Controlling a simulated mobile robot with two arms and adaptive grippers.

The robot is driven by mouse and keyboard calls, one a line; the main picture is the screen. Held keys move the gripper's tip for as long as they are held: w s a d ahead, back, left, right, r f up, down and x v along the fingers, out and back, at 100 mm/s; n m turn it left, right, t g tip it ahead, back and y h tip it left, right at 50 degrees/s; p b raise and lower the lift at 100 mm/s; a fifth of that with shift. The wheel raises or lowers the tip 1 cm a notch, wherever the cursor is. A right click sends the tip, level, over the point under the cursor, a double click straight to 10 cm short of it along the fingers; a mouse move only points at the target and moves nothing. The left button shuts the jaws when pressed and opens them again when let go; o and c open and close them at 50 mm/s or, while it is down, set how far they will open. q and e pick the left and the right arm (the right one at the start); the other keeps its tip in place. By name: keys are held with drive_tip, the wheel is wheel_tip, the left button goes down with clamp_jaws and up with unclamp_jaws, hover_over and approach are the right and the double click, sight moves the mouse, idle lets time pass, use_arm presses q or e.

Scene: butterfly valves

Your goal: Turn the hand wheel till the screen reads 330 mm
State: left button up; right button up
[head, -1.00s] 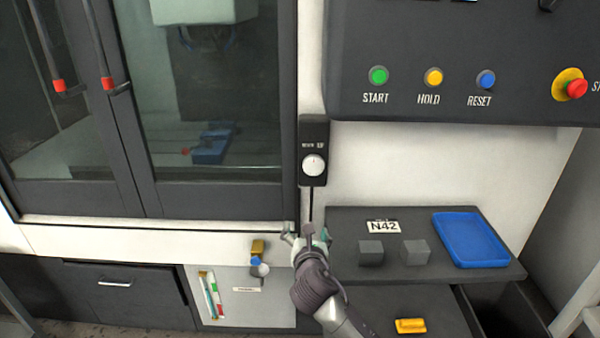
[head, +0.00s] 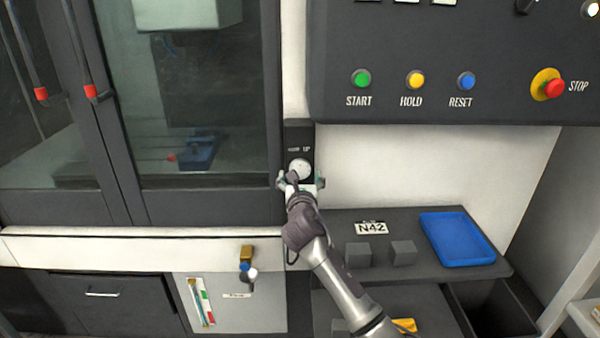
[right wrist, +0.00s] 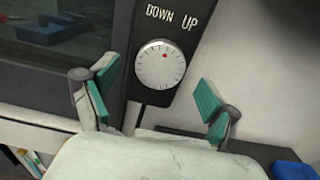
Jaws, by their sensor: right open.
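The hand wheel (head: 300,168) is a small white round dial on a dark box beside the machine door. In the right wrist view the hand wheel (right wrist: 160,64) has a red mark above its middle, with DOWN and UP printed above it. My right gripper (head: 301,180) is open, just below and in front of the wheel in the picture. In the right wrist view its green-padded fingers (right wrist: 148,98) stand wide apart, one on each side, with nothing between them. No reading of a screen can be made out. My left gripper is not in view.
A dark control panel (head: 420,105) with green, yellow and blue buttons and a red stop button overhangs at the upper right. A dark shelf (head: 410,277) below holds two grey blocks and a blue tray (head: 457,240). The glazed machine doors (head: 132,195) are at left.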

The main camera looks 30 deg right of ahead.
drive_tip(key=shift+x, duration=1)
drive_tip(key=c, duration=1.2)
